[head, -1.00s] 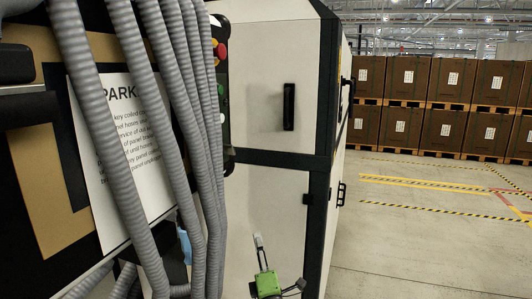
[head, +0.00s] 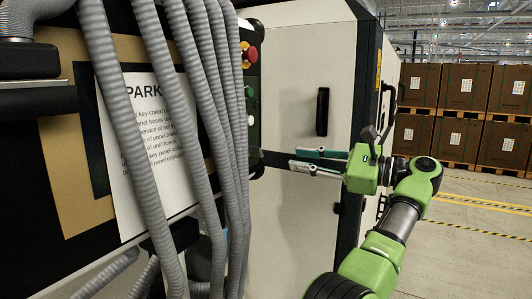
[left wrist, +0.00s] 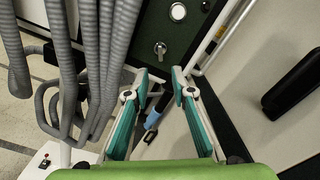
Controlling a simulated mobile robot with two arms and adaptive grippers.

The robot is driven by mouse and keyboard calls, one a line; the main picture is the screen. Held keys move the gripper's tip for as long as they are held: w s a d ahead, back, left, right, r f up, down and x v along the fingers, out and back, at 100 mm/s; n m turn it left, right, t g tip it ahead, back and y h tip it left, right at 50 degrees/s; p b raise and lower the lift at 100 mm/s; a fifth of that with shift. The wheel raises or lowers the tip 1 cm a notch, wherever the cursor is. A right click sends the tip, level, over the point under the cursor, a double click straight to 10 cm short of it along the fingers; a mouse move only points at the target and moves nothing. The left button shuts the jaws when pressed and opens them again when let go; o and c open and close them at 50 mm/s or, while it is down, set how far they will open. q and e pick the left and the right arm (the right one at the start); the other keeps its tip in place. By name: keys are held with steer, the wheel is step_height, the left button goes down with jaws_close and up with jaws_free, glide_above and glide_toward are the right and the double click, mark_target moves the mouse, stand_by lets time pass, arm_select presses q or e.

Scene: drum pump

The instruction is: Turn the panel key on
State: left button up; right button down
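The control panel (head: 250,95) stands on the machine's edge, with a red button, a green button and a pale one below. In the left wrist view the dark green panel (left wrist: 185,35) carries a silver round fitting with a small lever-like part, which looks like the panel key (left wrist: 160,48). My left gripper (head: 278,158) is raised beside the panel's lower end, pointing left. In the left wrist view its teal fingers (left wrist: 160,76) are apart with nothing between the tips, short of the key. In the head view I cannot make out the key. My right gripper is not in view.
Several grey corrugated hoses (head: 190,130) hang left of the panel, close to the fingers. A notice headed PARK (head: 145,190) is behind them. The cabinet door has a black handle (head: 322,111). A blue item (left wrist: 153,119) lies below the fingers. Stacked brown boxes (head: 460,95) stand far right.

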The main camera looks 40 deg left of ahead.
mark_target(262, 153)
arm_select(q)
steer(key=p+x, duration=0.3)
steer(key=x, duration=0.8)
steer(key=shift+r+p, duration=0.15)
steer(key=shift+p, duration=0.2)
steer(key=shift+a, duration=0.45)
jaws_close()
